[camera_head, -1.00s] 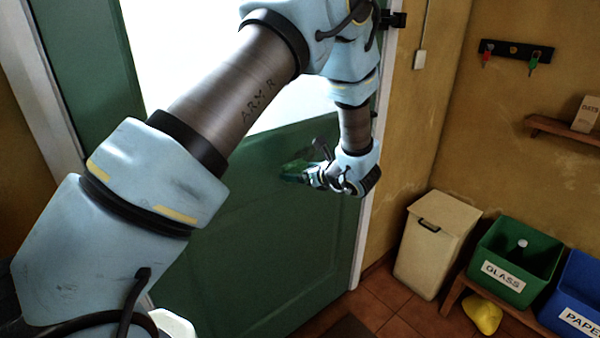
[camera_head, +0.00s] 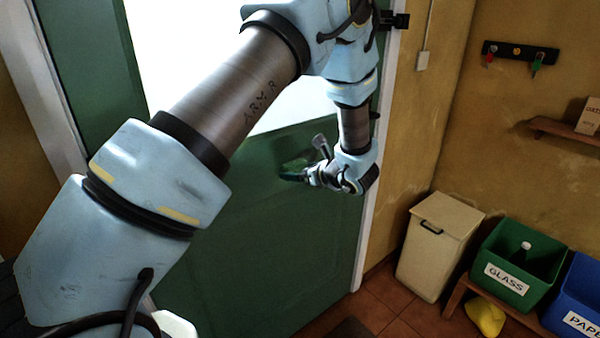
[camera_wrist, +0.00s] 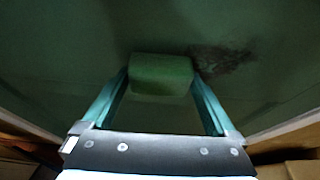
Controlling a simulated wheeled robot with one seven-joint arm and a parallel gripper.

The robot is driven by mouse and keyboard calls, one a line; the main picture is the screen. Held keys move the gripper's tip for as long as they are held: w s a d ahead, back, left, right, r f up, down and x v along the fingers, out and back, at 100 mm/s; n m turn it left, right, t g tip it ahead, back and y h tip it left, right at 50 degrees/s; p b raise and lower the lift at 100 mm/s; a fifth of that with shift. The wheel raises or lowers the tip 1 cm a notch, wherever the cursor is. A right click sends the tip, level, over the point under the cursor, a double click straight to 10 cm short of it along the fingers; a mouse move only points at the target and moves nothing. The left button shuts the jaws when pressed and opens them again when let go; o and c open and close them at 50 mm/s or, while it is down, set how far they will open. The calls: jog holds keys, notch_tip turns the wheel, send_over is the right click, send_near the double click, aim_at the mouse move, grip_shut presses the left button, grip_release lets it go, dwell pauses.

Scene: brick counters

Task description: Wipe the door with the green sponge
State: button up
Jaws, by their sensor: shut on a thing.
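The green door (camera_head: 270,240) fills the middle of the head view, with a bright pane in its upper part. My gripper (camera_head: 297,176) is at the door's lower panel, near its right side. In the wrist view my gripper (camera_wrist: 161,82) is shut on the green sponge (camera_wrist: 160,72), which sits between the two teal fingertips. The sponge is against or very close to the door surface (camera_wrist: 70,40); I cannot tell if it touches. A dark smudge (camera_wrist: 222,60) shows on the door just right of the sponge. In the head view the sponge is hard to make out.
A beige lidded bin (camera_head: 432,250) stands right of the door. Beside it are a green GLASS crate (camera_head: 505,285) and a blue PAPER crate (camera_head: 580,290) on a low bench, with a yellow object (camera_head: 486,315) below. A key rack (camera_head: 520,52) hangs on the wall.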

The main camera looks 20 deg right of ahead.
jog(key=shift+w+a, duration=0.15)
jog(key=shift+w, duration=0.25)
